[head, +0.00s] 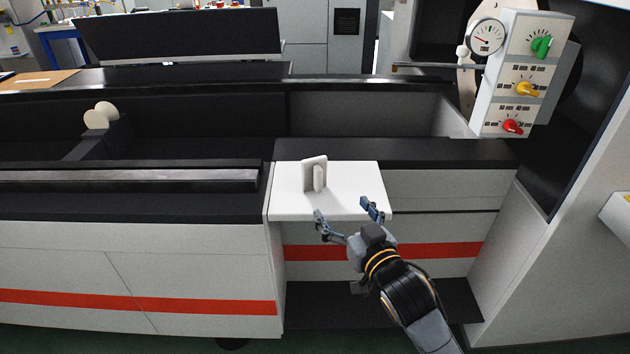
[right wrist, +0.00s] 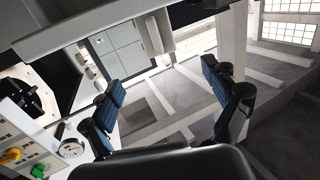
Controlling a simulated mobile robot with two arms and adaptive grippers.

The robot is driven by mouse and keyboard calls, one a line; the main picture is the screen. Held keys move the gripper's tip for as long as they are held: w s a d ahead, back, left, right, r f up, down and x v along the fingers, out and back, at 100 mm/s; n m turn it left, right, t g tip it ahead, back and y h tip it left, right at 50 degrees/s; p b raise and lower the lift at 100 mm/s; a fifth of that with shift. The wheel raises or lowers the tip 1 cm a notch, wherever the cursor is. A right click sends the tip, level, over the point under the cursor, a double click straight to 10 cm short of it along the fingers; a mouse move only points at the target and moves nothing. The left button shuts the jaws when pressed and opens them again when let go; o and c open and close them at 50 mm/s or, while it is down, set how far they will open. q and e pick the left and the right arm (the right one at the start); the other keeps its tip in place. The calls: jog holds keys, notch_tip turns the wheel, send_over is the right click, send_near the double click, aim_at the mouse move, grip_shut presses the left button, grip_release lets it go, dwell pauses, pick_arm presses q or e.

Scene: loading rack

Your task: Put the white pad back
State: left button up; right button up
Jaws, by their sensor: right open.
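The white pad (head: 314,174) stands upright on a white shelf (head: 345,203) at the front of the machine, in the middle of the head view. It looks like a thin upright plate with a smaller piece at its front. In the right wrist view, which looks upside down, a pale upright piece that seems to be the pad (right wrist: 158,35) shows at the top, beyond the fingers. My right gripper (head: 346,211) is open and empty at the shelf's front edge, in front and to the right of the pad, apart from it. My left gripper is out of view.
A control panel (head: 521,75) with green, yellow and red knobs and a gauge (head: 487,37) stands at the right. A beige rounded part (head: 101,115) sits on a black mount in the trough at the left. A dark rail (head: 130,179) runs left of the shelf. The shelf's right side is clear.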

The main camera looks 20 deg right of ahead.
aim_at(320, 173)
jog(key=w, duration=0.2)
jog(key=w+r, duration=0.1)
jog(key=w, duration=0.2)
jog(key=w+a, duration=0.1)
jog(key=w, duration=0.1)
jog(key=shift+w+r, duration=0.15)
jog(key=shift+w, duration=0.15)
jog(key=shift+w+p, duration=0.35)
jog(key=shift+w, duration=2.65)
jog(key=shift+c, duration=0.4)
jog(key=c, duration=1.1)
